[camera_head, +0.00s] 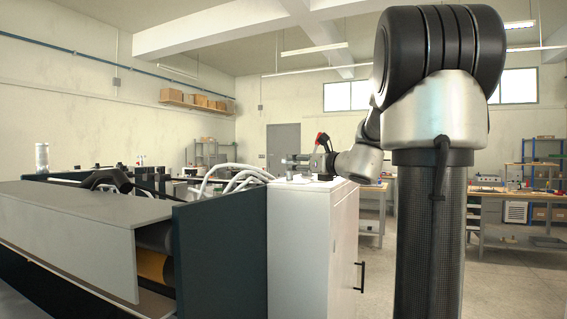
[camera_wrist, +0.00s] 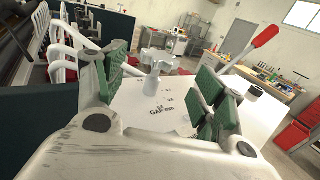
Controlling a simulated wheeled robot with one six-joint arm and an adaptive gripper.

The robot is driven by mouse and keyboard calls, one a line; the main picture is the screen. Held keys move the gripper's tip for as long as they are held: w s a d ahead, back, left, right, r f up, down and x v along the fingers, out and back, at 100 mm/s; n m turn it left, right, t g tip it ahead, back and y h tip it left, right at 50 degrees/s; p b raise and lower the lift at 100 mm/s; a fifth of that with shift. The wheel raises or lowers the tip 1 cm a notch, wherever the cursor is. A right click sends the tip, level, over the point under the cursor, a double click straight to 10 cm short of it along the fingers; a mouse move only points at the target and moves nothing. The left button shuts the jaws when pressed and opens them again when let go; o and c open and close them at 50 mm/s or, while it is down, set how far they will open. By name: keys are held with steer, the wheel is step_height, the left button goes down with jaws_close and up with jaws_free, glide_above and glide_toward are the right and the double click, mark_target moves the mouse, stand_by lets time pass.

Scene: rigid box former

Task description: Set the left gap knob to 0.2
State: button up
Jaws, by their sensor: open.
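The gap knob (camera_wrist: 154,79), pale grey with a lobed top on a stem, stands on a white panel (camera_wrist: 131,103) in the wrist view. Beside it are dial marks and the words "GAP mm"; the numbers are too small to read surely, and so is the setting. My gripper (camera_wrist: 164,66) is open, with green-padded fingers to the left and right of the knob. I see clear space between the pads and the knob. In the head view my gripper (camera_head: 316,163) is low over the top of the white cabinet (camera_head: 305,225).
A red-handled lever (camera_wrist: 265,37) rises close to my right finger in the wrist view. White hoses (camera_head: 240,174) curve beside the cabinet, left of it. A grey machine cover (camera_head: 70,215) fills the left. Workbenches stand farther back; open floor lies to the right.

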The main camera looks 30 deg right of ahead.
mark_target(295, 162)
steer(key=w, duration=0.7)
steer(key=shift+w+a, duration=0.25)
steer(key=shift+a, duration=0.15)
steer(key=shift+c, duration=0.2)
steer(key=c, duration=1)
